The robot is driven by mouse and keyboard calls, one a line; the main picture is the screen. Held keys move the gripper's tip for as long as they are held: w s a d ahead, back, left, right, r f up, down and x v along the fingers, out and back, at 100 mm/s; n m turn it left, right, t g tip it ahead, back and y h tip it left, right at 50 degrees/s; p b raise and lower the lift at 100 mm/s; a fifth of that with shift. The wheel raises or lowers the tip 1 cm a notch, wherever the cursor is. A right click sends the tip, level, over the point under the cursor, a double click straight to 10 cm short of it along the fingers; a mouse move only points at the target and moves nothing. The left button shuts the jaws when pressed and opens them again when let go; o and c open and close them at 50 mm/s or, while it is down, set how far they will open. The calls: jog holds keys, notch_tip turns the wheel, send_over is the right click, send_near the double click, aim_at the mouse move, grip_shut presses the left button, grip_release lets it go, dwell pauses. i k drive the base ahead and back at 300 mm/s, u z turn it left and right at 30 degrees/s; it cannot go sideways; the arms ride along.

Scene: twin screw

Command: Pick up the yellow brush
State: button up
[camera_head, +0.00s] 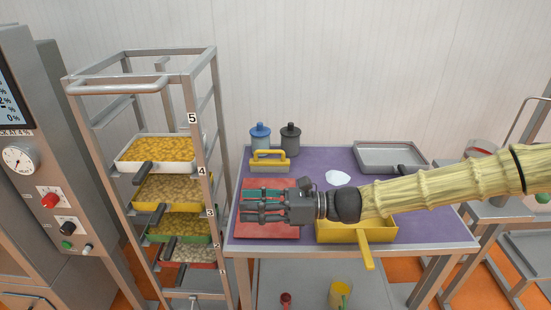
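A green item (262,189) on the red board is partly hidden by the fingers.
Blue (260,134) and dark (290,138) canisters stand behind the brush. A yellow tray with a handle (367,255) sits below my arm. A metal tray (390,156) is at the back right. A rack (212,110) with filled trays stands left.

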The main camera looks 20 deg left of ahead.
aim_at(281, 164)
jog(key=i, duration=1.25)
